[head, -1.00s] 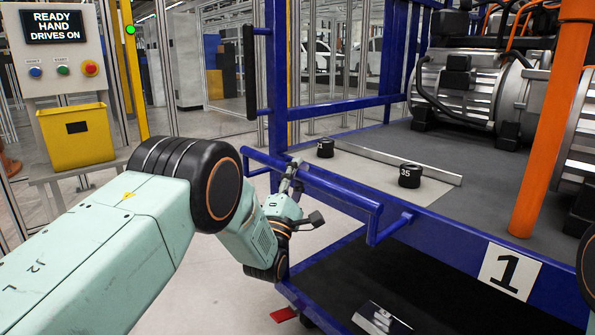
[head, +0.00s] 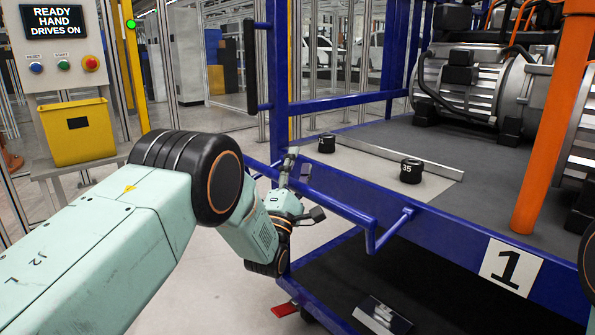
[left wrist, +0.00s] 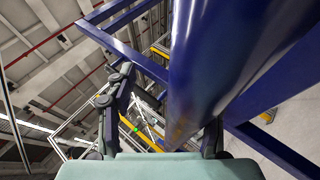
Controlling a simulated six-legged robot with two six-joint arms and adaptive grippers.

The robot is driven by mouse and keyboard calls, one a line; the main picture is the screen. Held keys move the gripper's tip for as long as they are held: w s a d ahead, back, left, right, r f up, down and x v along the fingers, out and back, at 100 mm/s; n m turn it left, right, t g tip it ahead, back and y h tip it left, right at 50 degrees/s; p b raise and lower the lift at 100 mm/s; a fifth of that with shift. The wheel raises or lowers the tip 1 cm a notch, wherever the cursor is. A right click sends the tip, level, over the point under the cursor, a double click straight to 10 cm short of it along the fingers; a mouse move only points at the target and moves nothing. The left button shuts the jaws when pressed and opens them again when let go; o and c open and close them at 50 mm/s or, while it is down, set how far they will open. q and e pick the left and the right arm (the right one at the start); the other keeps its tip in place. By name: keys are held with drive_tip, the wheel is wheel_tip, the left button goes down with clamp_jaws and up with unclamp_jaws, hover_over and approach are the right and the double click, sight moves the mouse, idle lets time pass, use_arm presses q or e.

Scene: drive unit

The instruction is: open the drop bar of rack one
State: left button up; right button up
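The blue drop bar (head: 341,206) of rack one runs along the rack's front. Its near end is at a blue hook-shaped bracket (head: 391,231); I cannot tell whether it rests in it. My left gripper (head: 303,186) is at the middle of the bar, one finger above it and one below. In the left wrist view the bar (left wrist: 205,65) passes between the spread fingers of the gripper (left wrist: 168,105). The left finger is clear of the bar, and the right finger is partly hidden by it. My right gripper is out of view.
The rack deck (head: 450,150) carries two black weights (head: 411,171), a metal strip (head: 400,158) and a drive unit (head: 480,85). An orange post (head: 550,130) stands at right. A control panel (head: 65,50) and yellow bin (head: 76,132) are at left. A dark lower shelf (head: 400,285) lies below.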

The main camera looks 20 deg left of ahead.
sight(293, 188)
use_arm(q)
drive_tip(key=v, duration=0.5)
drive_tip(key=shift+w+f, duration=0.3)
drive_tip(key=v, duration=0.7)
drive_tip(key=shift+s+r, duration=0.35)
drive_tip(key=shift+s, duration=0.05)
